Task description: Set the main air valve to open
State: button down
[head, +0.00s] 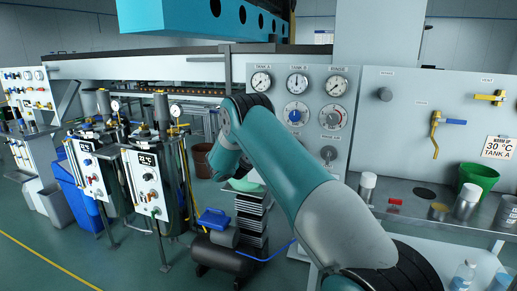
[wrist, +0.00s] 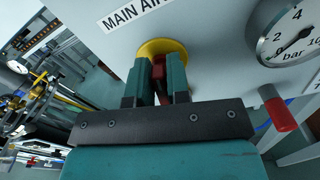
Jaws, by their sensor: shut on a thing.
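The main air valve shows in the wrist view as a yellow round plate (wrist: 163,48) with a red handle (wrist: 159,66) in front of it, on a pale panel under a label reading "MAIN AI…" (wrist: 137,12). My gripper (wrist: 160,82) has its two teal fingers on either side of the red handle and is shut on it. The fingers hide much of the handle, so its exact angle is hard to tell. In the head view my own arm hides the valve and the gripper.
Right of the valve are a bar gauge (wrist: 295,35), its needle near 0, and a red cylinder-shaped part (wrist: 280,112). In the head view, a panel with gauges (head: 298,83) and a bench with a green bucket (head: 478,177) stand right. Steel tanks (head: 150,180) stand left.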

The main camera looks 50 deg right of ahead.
jog(key=m+b, duration=0.1)
jog(key=m, duration=0.2)
jog(key=shift+s+d+f+m+b, duration=0.15)
jog(key=shift+s+f+m+b, duration=0.05)
jog(key=shift+m+b, duration=0.2)
jog(key=shift+s+d+f+m+b, duration=0.1)
jog(key=shift+f+m+b, duration=0.05)
jog(key=shift+m+b, duration=1.5)
jog(key=shift+s+f+m+b, duration=0.1)
jog(key=shift+m+b, duration=1.1)
jog(key=shift+m, duration=0.95)
jog(key=shift+s+d+f+m+b, duration=0.1)
jog(key=shift+f+m+b, duration=0.05)
jog(key=shift+m+b, duration=1.5)
jog(key=shift+m, duration=0.35)
jog(key=c, duration=1.2)
grip_release()
jog(key=shift+o, duration=0.2)
jog(key=shift+a, duration=0.1)
